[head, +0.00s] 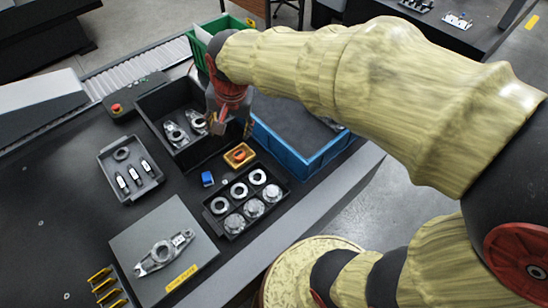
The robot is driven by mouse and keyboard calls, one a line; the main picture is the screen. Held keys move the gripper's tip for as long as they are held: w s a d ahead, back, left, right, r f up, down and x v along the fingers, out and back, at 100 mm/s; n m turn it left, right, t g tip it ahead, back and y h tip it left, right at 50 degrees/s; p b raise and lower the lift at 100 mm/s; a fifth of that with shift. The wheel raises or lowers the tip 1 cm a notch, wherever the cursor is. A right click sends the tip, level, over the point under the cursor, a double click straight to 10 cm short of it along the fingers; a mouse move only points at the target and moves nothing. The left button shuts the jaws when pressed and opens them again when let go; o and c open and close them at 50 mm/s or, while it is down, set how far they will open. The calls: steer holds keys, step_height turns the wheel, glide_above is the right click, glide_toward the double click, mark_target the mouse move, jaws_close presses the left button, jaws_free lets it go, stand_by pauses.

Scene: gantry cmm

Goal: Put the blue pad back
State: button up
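A small blue block (207,179), which looks like the blue pad, lies on the dark table.
Bare table lies at far left.

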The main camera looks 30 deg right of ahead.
steer(key=s+d+r+n+t, duration=0.1)
steer(key=s+n, duration=0.3)
steer(key=s, duration=0.4)
steer(key=s+d+r+n+t, duration=0.1)
steer(key=s+d+r+n, duration=0.1)
steer(key=s, duration=0.6)
steer(key=shift+s+d+r+n, duration=0.25)
steer(key=shift+r+n, duration=0.25)
steer(key=shift+n, duration=0.5)
steer(key=shift+c, duration=0.4)
